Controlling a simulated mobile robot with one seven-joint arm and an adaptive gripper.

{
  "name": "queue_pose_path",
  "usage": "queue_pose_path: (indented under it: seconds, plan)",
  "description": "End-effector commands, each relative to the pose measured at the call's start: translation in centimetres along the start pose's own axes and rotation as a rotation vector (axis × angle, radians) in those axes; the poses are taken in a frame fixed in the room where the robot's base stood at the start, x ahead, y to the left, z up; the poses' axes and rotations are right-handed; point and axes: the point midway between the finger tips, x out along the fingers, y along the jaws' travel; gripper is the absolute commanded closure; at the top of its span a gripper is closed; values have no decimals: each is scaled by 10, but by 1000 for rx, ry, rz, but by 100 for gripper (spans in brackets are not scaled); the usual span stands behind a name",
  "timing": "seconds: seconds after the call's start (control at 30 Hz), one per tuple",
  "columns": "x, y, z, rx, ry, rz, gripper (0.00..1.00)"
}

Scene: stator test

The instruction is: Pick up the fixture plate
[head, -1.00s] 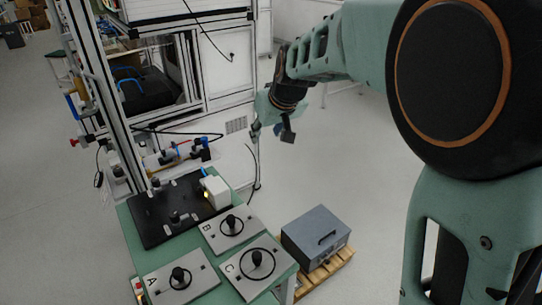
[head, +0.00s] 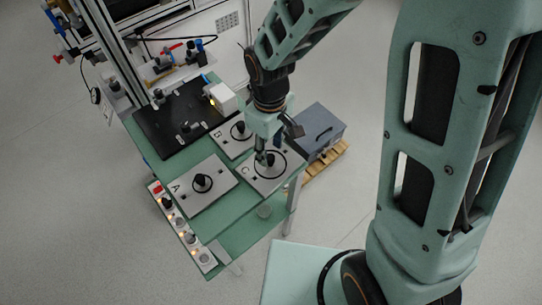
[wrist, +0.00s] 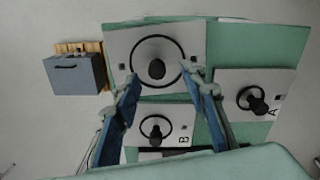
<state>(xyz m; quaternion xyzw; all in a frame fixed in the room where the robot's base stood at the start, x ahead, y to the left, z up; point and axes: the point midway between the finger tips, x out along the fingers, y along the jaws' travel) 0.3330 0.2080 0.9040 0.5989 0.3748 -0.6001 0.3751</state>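Three light-grey fixture plates lie on a green table (head: 228,238), each with a black knob inside a black ring. Plate A (head: 220,181) is at left, plate B (head: 228,144) at the back, and plate C (head: 266,187) at the right front. My gripper (head: 265,158) is over plate C and partly hides its knob and B's right side. In the wrist view my gripper (wrist: 163,80) is open and empty. Plate C (wrist: 120,48) shows ahead, its knob (wrist: 157,69) between the spread fingers. Whether they are level with the knob I cannot tell.
A black board (head: 165,130) with small fittings and a white box (head: 223,99) stand at the table's back. A grey case (head: 318,128) sits on a wooden pallet right of the table. A button strip (head: 185,235) runs along the left edge. A workstation frame stands behind.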

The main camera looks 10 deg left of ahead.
Motion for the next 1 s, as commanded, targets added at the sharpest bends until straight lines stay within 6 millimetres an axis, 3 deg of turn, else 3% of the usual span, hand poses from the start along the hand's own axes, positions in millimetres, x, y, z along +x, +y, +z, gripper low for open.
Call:
queue_pose_path:
  seconds: [0.17,0.5,0.83,1.0]
  plan:
    - [11,1,0,1,-1,-1,61]
    - [51,5,-2,1,0,-1,61]
    - [55,6,-3,1,2,1,61]
    - [55,6,-3,1,2,1,80]
